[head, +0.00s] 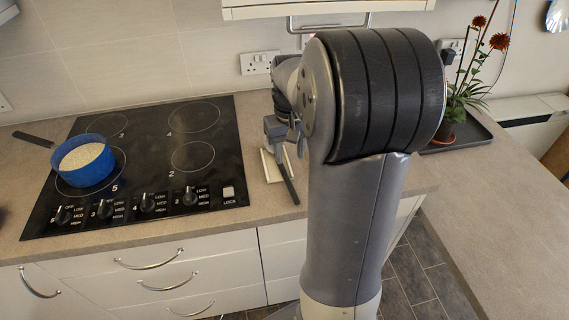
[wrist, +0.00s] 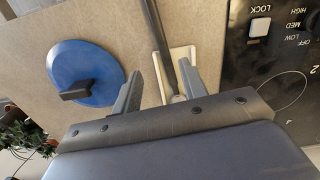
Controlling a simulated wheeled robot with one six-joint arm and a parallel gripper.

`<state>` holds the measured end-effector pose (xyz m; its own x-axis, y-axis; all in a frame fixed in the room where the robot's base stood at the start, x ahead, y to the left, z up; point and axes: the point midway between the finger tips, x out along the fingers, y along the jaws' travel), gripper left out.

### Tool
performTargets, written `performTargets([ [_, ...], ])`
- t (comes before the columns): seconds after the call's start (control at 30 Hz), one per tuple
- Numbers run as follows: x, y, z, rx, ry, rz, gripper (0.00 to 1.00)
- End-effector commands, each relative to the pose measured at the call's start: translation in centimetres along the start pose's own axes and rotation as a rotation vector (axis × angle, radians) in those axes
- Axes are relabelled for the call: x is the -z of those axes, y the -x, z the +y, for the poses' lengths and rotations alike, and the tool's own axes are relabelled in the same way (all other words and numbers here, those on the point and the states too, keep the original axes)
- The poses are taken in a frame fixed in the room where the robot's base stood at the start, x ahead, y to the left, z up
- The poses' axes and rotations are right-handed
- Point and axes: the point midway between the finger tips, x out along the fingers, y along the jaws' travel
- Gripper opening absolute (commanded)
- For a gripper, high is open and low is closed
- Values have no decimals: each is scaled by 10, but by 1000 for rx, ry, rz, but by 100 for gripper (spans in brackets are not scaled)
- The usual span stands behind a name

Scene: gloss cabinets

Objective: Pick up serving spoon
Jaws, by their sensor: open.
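The serving spoon has a long dark handle (head: 290,184) that slants toward the counter's front edge in the head view. It rests on a small cream spoon rest (head: 268,170) right of the hob. In the wrist view the spoon's dark handle (wrist: 157,36) runs down between my fingers, over the cream rest (wrist: 190,57). My gripper (head: 277,132) is just above the spoon, pointing down; its two fingers (wrist: 157,76) are open, apart on either side of the spoon. The spoon's bowl end is mostly hidden by my gripper.
A black hob (head: 150,150) lies left, with a blue pan (head: 84,164) of pale grains on it. A blue lid (wrist: 86,72) with a dark knob lies beside the spoon in the wrist view. A potted plant (head: 455,110) stands on a dark tray at right.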

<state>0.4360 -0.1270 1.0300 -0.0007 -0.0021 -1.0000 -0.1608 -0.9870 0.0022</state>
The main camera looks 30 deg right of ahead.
Motion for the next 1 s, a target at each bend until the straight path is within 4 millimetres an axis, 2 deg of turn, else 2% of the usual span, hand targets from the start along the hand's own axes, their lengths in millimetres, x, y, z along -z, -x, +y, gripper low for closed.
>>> performTargets([
  [0.1, -1, -19, 0, 1, 0, -4, 41],
  [0.37, -3, -40, -2, 0, 0, -3, 41],
  [0.6, -6, -75, -6, 1, 0, -4, 41],
  [0.73, -6, -82, -6, 0, 0, 0, 41],
  [0.93, -6, -83, -6, 0, 0, 1, 41],
  [1.0, -6, -83, -6, 0, 0, 1, 35],
])
